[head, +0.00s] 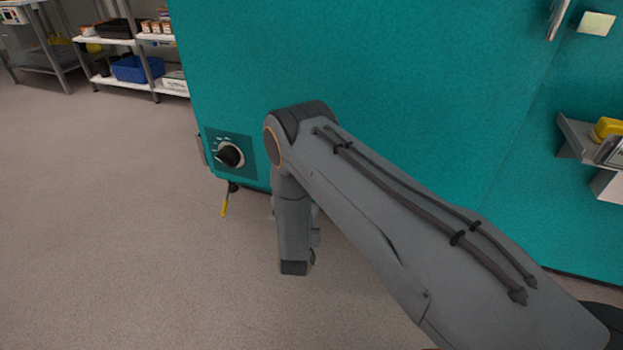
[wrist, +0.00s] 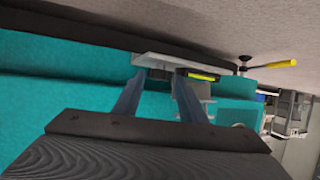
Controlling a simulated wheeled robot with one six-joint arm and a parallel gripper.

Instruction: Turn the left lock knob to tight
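A black knob (head: 230,155) with a pale ring and white marks sits on a dark plate, low at the left end of the teal cabinet (head: 380,80). Just below it, a black fitting with a yellow handle (head: 225,203) sticks out. A similar yellow-handled fitting (wrist: 270,65) shows at the upper right of the wrist view. I cannot tell which one is the left lock knob, nor read any label. My gripper (wrist: 160,76) is open, its two fingers apart with nothing held between them. It is away from both fittings; in the head view my arm hides the fingers.
My arm crosses in front of the cabinet. A ledge with a yellow item (head: 607,128) is on the cabinet's right side. Shelving with a blue bin (head: 135,69) stands at the back left. The floor (head: 110,230) left of the cabinet is clear.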

